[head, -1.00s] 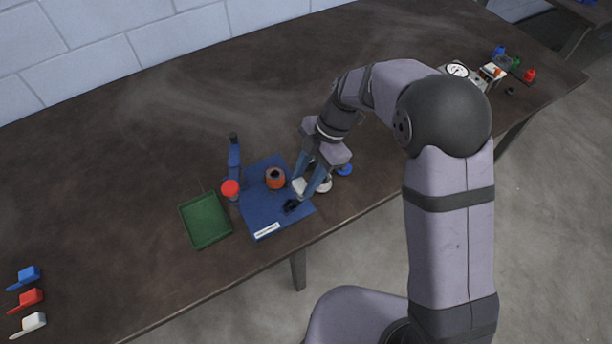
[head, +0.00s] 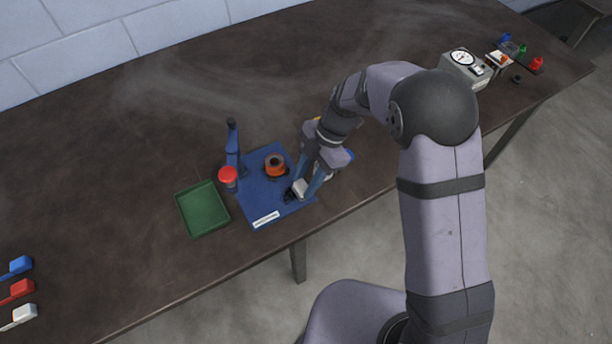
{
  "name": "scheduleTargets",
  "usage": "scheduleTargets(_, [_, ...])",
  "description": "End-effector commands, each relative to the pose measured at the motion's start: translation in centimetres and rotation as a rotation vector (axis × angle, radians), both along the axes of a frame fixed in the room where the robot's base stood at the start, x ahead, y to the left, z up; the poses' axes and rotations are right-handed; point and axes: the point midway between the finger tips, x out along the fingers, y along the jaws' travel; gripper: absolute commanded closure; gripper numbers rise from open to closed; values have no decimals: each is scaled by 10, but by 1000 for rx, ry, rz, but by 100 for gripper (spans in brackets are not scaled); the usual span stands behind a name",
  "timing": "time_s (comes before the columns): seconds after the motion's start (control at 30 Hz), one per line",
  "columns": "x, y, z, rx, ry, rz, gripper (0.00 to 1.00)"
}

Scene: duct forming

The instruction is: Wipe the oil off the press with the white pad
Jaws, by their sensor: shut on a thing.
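The press shows as a blue base plate (head: 256,203) with a blue upright lever (head: 233,150) at its left and an orange ring-shaped part with a dark centre (head: 275,165) on it. My gripper (head: 304,186) points down over the plate's right side. It is shut on a small white pad (head: 300,187), which is at or just above the plate; contact cannot be told. A black patch or part (head: 289,196) lies beside the pad on its left; I cannot tell whether it is oil. My fingers partly hide the plate's right edge.
A green tray (head: 203,211) lies left of the press. Red, blue and white brushes or scoops (head: 22,288) lie far left. A gauge box (head: 463,67) stands far right. The table's front edge is close.

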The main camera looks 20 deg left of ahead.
Motion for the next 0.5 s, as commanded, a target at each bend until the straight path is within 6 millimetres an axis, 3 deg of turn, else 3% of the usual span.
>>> scheduleTargets(0.07, [-1, 0, -15, -1, 4, -1, 91])
scheduleTargets(0.1, [-3, 3, -9, 1, 0, 1, 95])
scheduleTargets(0.5, [-30, 29, -12, 0, 3, 2, 95])
